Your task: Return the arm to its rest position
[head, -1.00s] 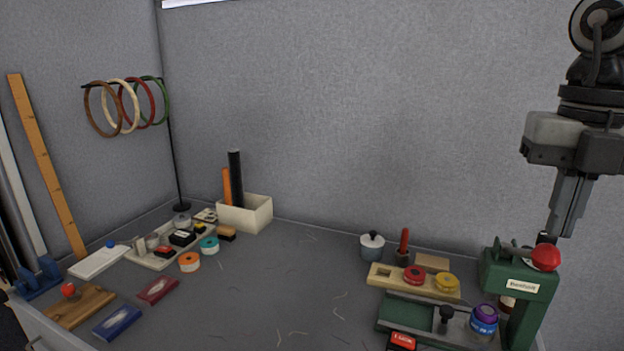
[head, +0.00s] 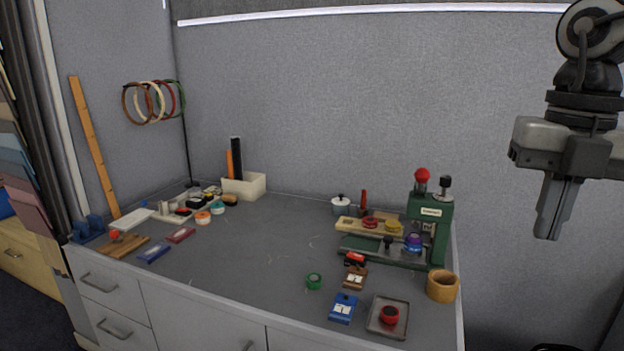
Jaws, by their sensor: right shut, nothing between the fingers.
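My right gripper (head: 549,236) shows at the right of the head view, raised and pointing down. Its fingers are together and hold nothing. It hangs to the right of the table's right edge, apart from everything on the table. The green press (head: 428,230) with a red knob stands to its left at the table's right end. My left gripper is not in view.
The grey table (head: 270,235) has a clear middle. A wooden cup (head: 442,286), a grey tray (head: 377,327) and a blue block (head: 342,308) stand near its front right. A white box (head: 246,185) and hoops (head: 155,101) are at the back left.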

